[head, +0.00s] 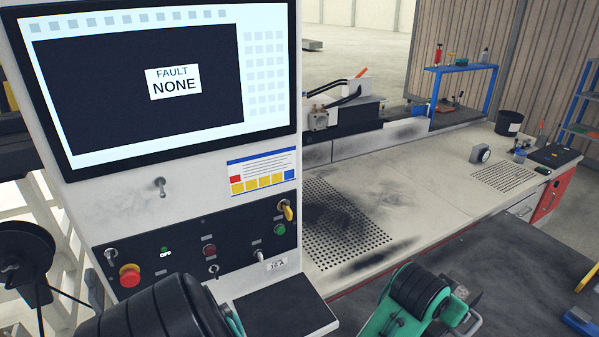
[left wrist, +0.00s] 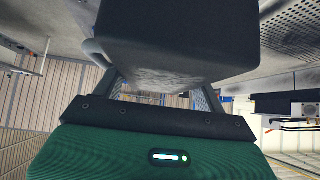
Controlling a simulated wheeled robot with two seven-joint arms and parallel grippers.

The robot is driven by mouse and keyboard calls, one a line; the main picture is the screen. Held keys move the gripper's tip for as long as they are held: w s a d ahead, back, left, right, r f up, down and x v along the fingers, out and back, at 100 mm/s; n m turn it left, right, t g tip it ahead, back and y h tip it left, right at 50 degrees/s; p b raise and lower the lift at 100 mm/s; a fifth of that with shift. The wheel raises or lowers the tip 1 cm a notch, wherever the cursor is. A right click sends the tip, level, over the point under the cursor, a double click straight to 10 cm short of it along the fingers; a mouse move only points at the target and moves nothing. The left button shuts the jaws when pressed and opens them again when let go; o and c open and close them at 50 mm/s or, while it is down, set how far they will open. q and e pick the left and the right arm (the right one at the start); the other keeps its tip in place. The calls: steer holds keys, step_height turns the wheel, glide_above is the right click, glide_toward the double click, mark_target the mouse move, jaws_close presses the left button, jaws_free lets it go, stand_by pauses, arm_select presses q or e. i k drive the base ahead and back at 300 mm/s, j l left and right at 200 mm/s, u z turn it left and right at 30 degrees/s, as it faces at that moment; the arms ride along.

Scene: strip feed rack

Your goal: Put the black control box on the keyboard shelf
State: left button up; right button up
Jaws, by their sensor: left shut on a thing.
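In the left wrist view, my left gripper (left wrist: 158,98) is shut on a dark box (left wrist: 185,38), which I take as the black control box. The box fills the top middle of that view, between the two fingers. Its far side is hidden. My right gripper cannot be made out.
The cabinet (head: 135,205) carries a screen and a panel of knobs and an emergency button above the shelf. A bench (head: 430,185) with perforated areas runs to the right. A dark surface (head: 520,270) lies in front.

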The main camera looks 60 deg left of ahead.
mark_target(297, 316)
steer(key=l+u, duration=0.1)
steer(key=u, duration=1.15)
steer(key=i+j+u, duration=0.35)
steer(key=i+j, duration=0.05)
steer(key=j, duration=0.05)
